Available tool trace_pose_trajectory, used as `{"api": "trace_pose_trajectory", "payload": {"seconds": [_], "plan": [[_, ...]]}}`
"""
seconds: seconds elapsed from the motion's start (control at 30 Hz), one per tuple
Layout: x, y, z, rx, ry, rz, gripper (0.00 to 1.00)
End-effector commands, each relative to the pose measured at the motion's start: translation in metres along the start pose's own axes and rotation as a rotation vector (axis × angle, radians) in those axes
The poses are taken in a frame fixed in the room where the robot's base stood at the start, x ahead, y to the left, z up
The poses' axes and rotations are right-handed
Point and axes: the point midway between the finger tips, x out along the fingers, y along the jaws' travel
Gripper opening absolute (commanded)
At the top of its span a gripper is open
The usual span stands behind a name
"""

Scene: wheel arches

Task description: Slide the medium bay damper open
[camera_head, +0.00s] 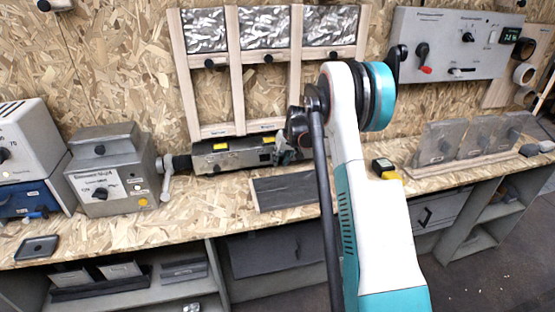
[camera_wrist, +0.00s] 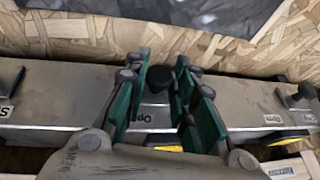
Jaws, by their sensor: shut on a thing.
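A long grey metal unit (camera_head: 235,153) sits at the back of the bench under a wooden frame. In the wrist view the grey unit (camera_wrist: 65,100) carries small black damper knobs, with partly hidden labels; one reads "Open". My gripper (camera_wrist: 165,85) has its green-padded fingers closed around a black damper knob (camera_wrist: 182,88) at the middle of the unit. The knob is partly hidden by the fingers. Which bay name belongs to it cannot be read. In the head view my gripper (camera_head: 287,150) is at the unit's right part, mostly hidden by my arm.
Another knob (camera_wrist: 16,85) stands to the left and one (camera_wrist: 300,95) to the right. A crank handle (camera_head: 168,178) is at the unit's left end. The frame (camera_head: 238,75) rises behind. A dark mat (camera_head: 285,190) lies in front. A grey box (camera_head: 112,178) stands left.

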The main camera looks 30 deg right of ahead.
Motion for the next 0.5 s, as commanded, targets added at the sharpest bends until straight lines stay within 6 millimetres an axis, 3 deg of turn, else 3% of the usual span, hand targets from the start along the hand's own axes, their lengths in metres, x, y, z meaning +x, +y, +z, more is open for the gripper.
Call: {"api": "trace_pose_trajectory", "payload": {"seconds": [0.03, 0.1, 0.5], "plan": [[-0.0004, 0.0034, 0.0, 0.002, 0.001, 0.005, 0.28], [-0.0004, 0.0033, 0.0, 0.002, 0.001, 0.004, 0.44], [-0.004, 0.0019, -0.0002, 0.001, 0.001, 0.003, 0.45]]}}
